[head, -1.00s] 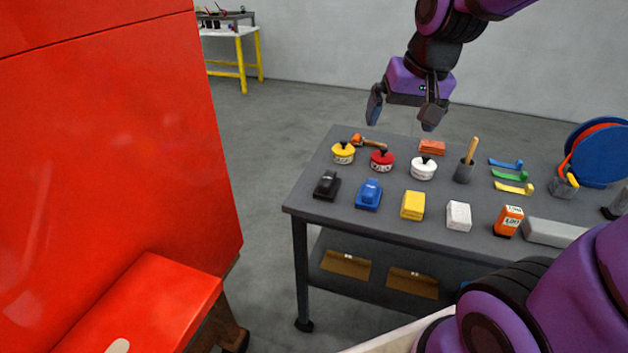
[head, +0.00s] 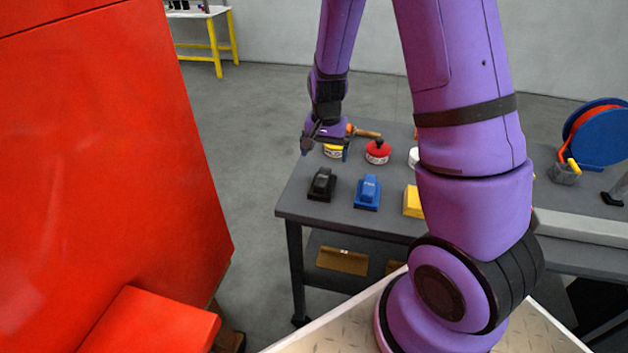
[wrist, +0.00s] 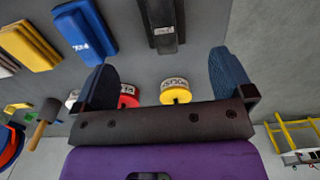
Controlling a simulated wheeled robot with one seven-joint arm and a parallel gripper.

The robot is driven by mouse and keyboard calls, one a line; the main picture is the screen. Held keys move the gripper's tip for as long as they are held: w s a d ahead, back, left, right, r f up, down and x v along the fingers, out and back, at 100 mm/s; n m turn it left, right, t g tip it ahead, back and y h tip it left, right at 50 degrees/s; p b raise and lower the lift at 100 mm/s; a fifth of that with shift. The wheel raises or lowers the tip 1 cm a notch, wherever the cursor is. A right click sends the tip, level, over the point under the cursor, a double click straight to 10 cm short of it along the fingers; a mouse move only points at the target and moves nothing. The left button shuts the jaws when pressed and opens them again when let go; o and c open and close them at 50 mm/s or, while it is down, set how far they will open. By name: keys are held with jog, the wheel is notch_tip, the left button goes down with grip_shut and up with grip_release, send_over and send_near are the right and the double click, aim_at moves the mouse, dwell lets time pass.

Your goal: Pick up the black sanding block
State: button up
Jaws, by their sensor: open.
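The black sanding block (head: 322,185) sits on the left front part of the grey table in the head view. In the wrist view the black block (wrist: 163,22) shows at the top, beyond and between the fingers, partly cut off by the frame edge. My gripper (head: 325,153) is open and empty. In the head view it is above the table's left side, over the yellow-lidded tin (head: 333,151), a little behind the black block. The gripper (wrist: 165,80) shows both blue-padded fingers wide apart in the wrist view, and the block is not between them.
The blue block (head: 367,192) stands just right of the black one, and the yellow block (head: 412,202) is further right. A red-lidded tin (head: 377,151) stands behind. My arm hides much of the table's middle. A large red body (head: 110,150) rises on the left.

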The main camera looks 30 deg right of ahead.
aim_at(323, 176)
jog(key=shift+w+f, duration=0.15)
jog(key=shift+f, duration=2.65)
jog(key=shift+w+f, duration=0.15)
jog(key=shift+f, duration=2.6)
jog(key=c, duration=1.1)
jog(key=shift+r, duration=0.15)
